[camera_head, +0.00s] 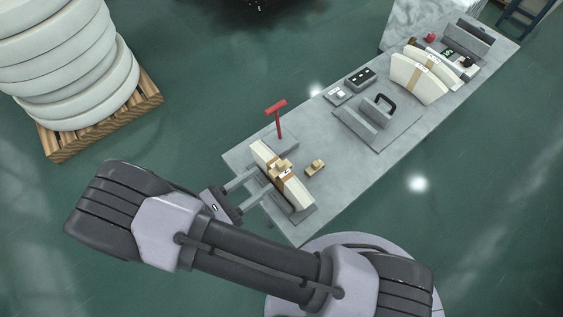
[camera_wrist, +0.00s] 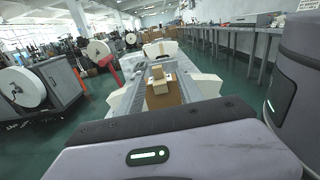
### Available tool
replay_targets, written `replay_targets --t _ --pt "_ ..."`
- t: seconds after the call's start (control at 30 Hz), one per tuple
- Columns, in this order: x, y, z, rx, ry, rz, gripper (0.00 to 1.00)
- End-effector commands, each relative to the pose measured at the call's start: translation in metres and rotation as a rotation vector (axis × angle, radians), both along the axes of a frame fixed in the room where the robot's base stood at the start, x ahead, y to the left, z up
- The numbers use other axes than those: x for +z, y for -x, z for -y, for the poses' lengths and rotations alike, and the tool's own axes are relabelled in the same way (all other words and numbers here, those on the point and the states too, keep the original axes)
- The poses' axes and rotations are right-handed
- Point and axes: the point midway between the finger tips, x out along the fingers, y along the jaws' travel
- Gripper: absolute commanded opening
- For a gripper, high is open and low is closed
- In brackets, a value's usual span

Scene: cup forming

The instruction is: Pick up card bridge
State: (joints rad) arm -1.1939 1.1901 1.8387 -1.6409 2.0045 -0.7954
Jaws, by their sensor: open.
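A tan card piece (camera_head: 282,166), which looks like the card bridge, sits on the middle of a long cream stack (camera_head: 297,191) with a brown band, near the bench's left end. In the wrist view the tan piece (camera_wrist: 160,80) stands upright ahead of my gripper, above the brown band (camera_wrist: 164,98). A second, small tan piece (camera_head: 315,167) lies on the bench to the right of the stack. My gripper (camera_head: 257,190) is open, its two fingers apart and pointing at the stack's left side. Whether the fingertips touch anything is hidden.
The grey bench (camera_head: 330,150) runs to the upper right. A red T-handle (camera_head: 277,117) stands behind the stack. Further along are small control boxes (camera_head: 360,78), a black-handled fixture (camera_head: 370,120) and another cream stack (camera_head: 418,80). Large white rolls (camera_head: 65,60) sit on a pallet.

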Motion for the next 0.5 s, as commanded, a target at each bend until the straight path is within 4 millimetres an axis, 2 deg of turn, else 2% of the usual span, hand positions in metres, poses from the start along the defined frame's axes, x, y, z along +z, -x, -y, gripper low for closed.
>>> replay_targets --t 0.1,0.27,0.5 --pt "-0.002 -0.017 0.026 -0.005 0.000 -0.001 0.44" --pt "-0.001 -0.029 0.043 -0.003 -0.002 0.000 0.44" --pt "0.000 -0.058 0.077 -0.005 -0.001 0.000 0.44"
